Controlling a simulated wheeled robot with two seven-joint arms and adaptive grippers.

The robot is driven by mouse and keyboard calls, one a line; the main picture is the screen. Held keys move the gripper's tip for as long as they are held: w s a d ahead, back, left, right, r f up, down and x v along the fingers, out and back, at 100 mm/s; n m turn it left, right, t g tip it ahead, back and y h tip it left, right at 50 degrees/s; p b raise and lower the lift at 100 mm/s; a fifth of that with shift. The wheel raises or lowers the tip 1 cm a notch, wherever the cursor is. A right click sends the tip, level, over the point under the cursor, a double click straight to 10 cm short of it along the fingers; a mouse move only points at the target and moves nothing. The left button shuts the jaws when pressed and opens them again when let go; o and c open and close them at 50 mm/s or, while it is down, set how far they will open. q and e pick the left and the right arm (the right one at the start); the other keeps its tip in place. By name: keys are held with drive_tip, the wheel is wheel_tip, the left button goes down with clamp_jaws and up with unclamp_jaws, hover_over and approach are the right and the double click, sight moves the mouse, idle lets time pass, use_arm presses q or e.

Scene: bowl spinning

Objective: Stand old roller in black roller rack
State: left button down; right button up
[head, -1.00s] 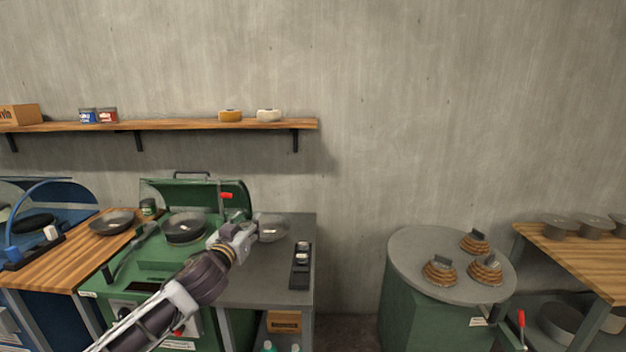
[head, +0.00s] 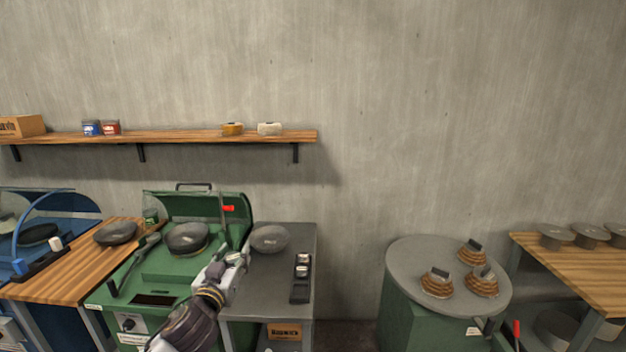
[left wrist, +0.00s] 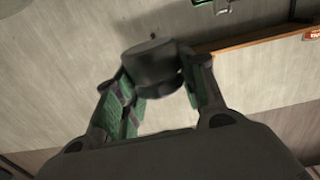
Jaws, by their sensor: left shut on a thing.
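My left gripper (head: 236,261) is at the right edge of the green machine, just in front of the dark bowl on the grey bench. In the left wrist view its fingers are shut on a dark grey cylindrical thing, which looks like the old roller (left wrist: 150,65). In the head view this thing is too small and covered to make out. The black roller rack (head: 300,293) lies on the grey bench, right of the gripper and apart from it. My right gripper is not in view.
The green machine (head: 160,268) has its lid raised and a dark bowl (head: 187,238) inside. Another bowl (head: 269,239) stands on the grey bench (head: 265,290) behind the gripper. A round grey table (head: 415,262) with several brown stacked pieces stands to the right. A wooden shelf (head: 200,137) runs above.

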use_arm(q)
drive_tip(key=shift+s+a+f+p, duration=0.35)
drive_tip(key=shift+s+f+p, duration=0.35)
drive_tip(key=shift+s+p, duration=0.1)
drive_tip(key=s+f+y+p, duration=0.1)
drive_tip(key=s+f+p, duration=0.4)
drive_tip(key=f, duration=0.3)
drive_tip(key=shift+s+a+n, duration=0.3)
drive_tip(key=shift+s+a, duration=0.1)
drive_tip(key=shift+s, duration=0.4)
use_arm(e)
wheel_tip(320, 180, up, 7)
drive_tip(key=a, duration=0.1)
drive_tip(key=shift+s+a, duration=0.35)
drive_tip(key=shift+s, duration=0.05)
use_arm(q)
drive_tip(key=shift+w, duration=0.2)
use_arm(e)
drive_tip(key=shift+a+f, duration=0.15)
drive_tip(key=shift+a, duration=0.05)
